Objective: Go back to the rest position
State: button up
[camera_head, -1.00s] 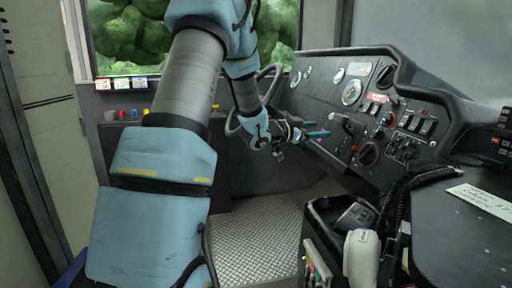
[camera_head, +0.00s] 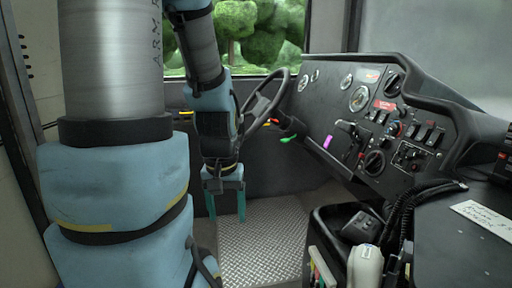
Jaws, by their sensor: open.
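My gripper (camera_head: 226,203) hangs at the end of my blue and grey arm, left of the dashboard. Its two teal fingers point down and are apart, with nothing between them. It is above the metal tread floor (camera_head: 262,243) and clear of the dashboard (camera_head: 340,105). The upper part of my arm runs out of the picture at the top.
The steering wheel (camera_head: 249,121) is behind and right of my gripper. A green lever (camera_head: 288,139) and a purple piece (camera_head: 328,142) show on the dashboard side. A console tray (camera_head: 325,235) and a white handset (camera_head: 364,268) stand at the lower right.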

notch_tip(320, 180, up, 25)
jog(key=p, duration=2.3)
jog(key=shift+f, duration=0.2)
